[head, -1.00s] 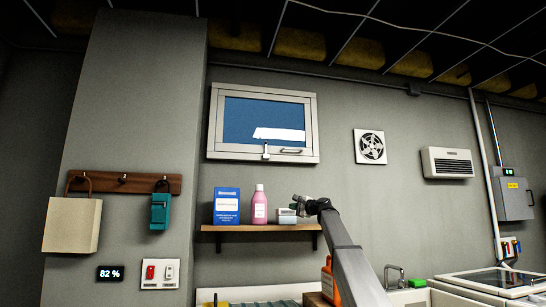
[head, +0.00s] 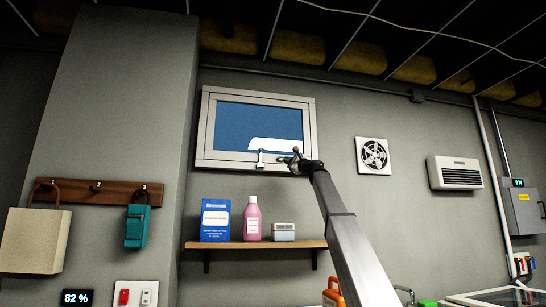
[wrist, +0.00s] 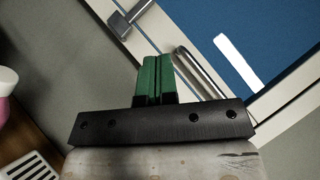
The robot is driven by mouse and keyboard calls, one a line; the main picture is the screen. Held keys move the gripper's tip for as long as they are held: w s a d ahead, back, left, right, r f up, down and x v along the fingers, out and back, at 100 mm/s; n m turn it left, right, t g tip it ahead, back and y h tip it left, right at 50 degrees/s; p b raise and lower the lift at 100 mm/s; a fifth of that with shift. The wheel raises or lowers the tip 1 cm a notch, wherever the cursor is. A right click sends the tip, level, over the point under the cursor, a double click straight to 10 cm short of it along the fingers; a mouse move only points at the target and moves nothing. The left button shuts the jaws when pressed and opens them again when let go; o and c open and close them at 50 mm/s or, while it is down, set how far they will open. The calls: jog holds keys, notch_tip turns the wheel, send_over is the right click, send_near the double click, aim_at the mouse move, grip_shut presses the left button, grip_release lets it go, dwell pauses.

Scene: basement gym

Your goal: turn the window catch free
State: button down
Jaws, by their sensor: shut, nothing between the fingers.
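The window (head: 207,130) is a pale-framed pane high on the wall, and it looks closed. Its catch (head: 260,158) is a small metal piece on the bottom frame, left of my gripper (head: 296,154). In the wrist view the catch (wrist: 121,24) shows at the upper left, ahead of the green fingers. A bar-shaped pull handle (wrist: 199,72) lies on the frame to the right of the fingers. My gripper (wrist: 157,58) is shut and empty, its fingers pressed together. It appears apart from the catch; its exact distance from the frame is unclear.
Below the window a wooden shelf (head: 230,245) holds a blue box (head: 215,220), a pink bottle (head: 252,219) and a small grey box (head: 284,232). A wall fan (head: 373,155) is to the right. The wall between window and shelf is clear.

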send_near(261, 157)
jog(key=w+r, duration=0.1)
jog(key=r, duration=0.1)
jog(key=w+a+r, duration=0.1)
jog(key=w, duration=0.1)
jog(key=shift+w+r, duration=0.2)
jog(key=shift+r, duration=0.2)
jog(key=a, duration=0.1)
jog(key=s+a+r, duration=0.1)
jog(key=shift+a+r, duration=0.25)
jog(key=shift+r, duration=0.05)
jog(key=shift+s+a+r, duration=0.15)
jog(key=shift+a+r, duration=0.05)
jog(key=shift+a, duration=0.1)
jog(key=shift+s+n, duration=0.1)
jog(key=shift+n, duration=0.2)
jog(key=shift+g, duration=0.3)
